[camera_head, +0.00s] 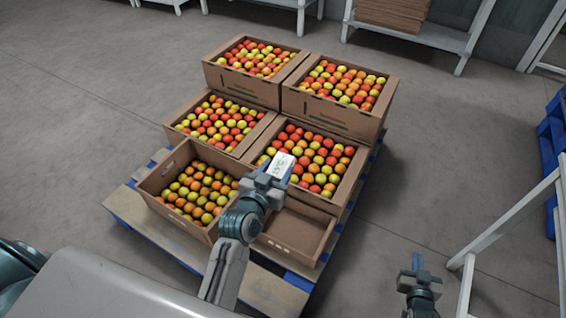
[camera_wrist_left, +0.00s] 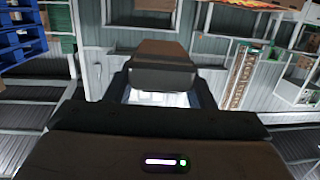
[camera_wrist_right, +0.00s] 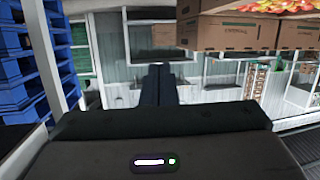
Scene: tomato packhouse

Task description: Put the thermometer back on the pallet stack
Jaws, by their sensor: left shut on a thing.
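My left gripper (camera_head: 272,178) is shut on the thermometer (camera_head: 282,164), a small white block with dark display marks. It holds the thermometer above the front of the pallet stack, in front of a full tomato crate. In the left wrist view, a pale surface shows between the fingers, partly hidden. The pallet stack has a wooden pallet (camera_head: 262,289) with blue edges and several cardboard tomato crates (camera_head: 340,118). A low, open carton (camera_head: 297,232) at the front right looks empty inside. My right gripper (camera_head: 417,264) is shut and empty, apart from the stack at the lower right.
A white metal frame (camera_head: 510,217) stands right of my right gripper. Blue pallets (camera_head: 553,135) are at the far right. A bench with stacked cardboard (camera_head: 393,13) stands at the back. The grey floor left of the stack is clear.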

